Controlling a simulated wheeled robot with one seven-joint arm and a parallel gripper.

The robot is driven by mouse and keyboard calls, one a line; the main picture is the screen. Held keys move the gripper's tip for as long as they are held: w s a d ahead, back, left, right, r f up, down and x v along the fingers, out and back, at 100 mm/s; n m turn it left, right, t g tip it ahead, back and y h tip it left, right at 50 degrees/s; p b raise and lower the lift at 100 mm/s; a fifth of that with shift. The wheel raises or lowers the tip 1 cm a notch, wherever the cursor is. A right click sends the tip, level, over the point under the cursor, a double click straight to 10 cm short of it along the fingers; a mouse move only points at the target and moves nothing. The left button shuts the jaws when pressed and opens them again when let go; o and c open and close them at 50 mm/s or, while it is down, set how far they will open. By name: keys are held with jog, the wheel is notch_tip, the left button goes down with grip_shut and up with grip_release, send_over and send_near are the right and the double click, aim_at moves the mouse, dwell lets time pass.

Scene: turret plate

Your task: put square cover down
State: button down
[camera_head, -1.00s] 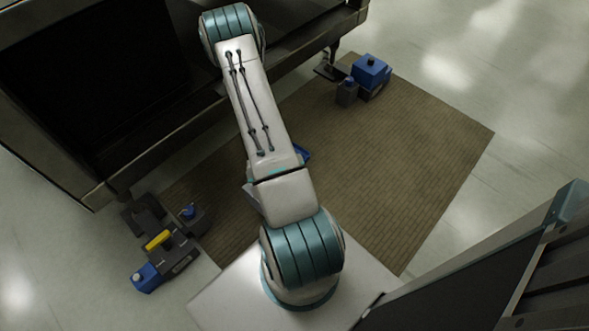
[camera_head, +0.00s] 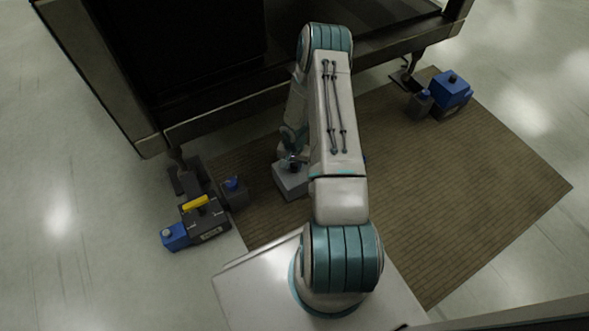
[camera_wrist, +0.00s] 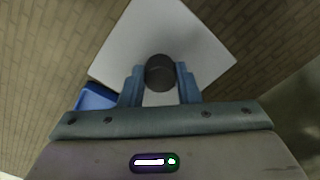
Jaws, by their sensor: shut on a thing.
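The square cover (camera_wrist: 195,45) is a flat light-grey square with a dark round knob (camera_wrist: 160,72) in its middle. In the wrist view my gripper (camera_wrist: 160,84) has its two blue fingers on either side of the knob, shut on it. In the head view the cover (camera_head: 290,183) shows to the left of my arm, over the brown mat; my gripper (camera_head: 292,163) is above it, partly hidden by my arm. I cannot tell whether the cover touches the mat.
A blue object (camera_wrist: 95,97) shows beside the cover's left edge in the wrist view. The brown mat (camera_head: 460,180) has free room to the right. Blue and dark-grey devices stand at left (camera_head: 203,222) and upper right (camera_head: 450,90). A large dark machine (camera_head: 200,60) borders the back.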

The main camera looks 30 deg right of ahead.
aim_at(294, 174)
jog(key=shift+f+b, duration=0.3)
jog(key=shift+f, duration=0.8)
jog(key=shift+f, duration=0.25)
jog(key=c, duration=1.1)
grip_release()
